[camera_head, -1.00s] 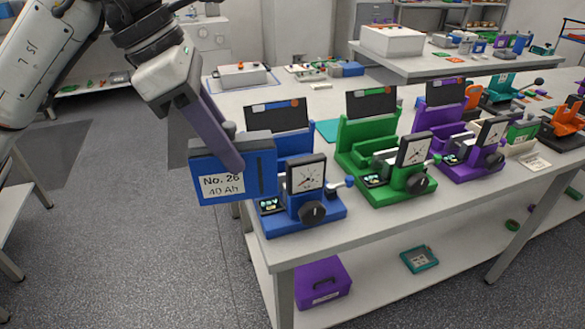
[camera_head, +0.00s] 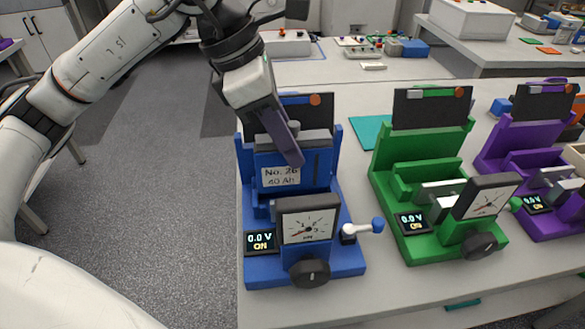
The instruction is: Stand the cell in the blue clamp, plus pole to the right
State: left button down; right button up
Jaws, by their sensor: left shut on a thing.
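The cell (camera_head: 318,172) is a blue block with a dark grey top and a white label reading "No. 26 40 Ah". It looks upright, at the blue clamp (camera_head: 262,271), between its back plate and its dial. Its lower end is hidden behind the dial, so I cannot tell whether it rests on the clamp floor. My left gripper (camera_head: 289,147) is shut on the cell from above, one finger across its front. The clamp's back board bears a blue mark at left and an orange mark at right. I cannot make out the cell's pole signs. My right gripper is out of view.
A green clamp (camera_head: 410,180) and a purple clamp (camera_head: 500,150) stand to the right. The table's left edge is close to the blue clamp.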

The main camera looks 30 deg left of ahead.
aim_at(289, 167)
pick_arm(q)
jog(key=shift+w+f, duration=0.1)
jog(key=shift+f, duration=2.3)
jog(key=shift+f, duration=0.2)
jog(key=c, duration=1.5)
grip_release()
jog(key=shift+c, duration=0.2)
jog(key=shift+r, duration=0.3)
jog(key=v, duration=1.1)
jog(key=shift+a+r, duration=0.15)
jog(key=shift+r, duration=0.2)
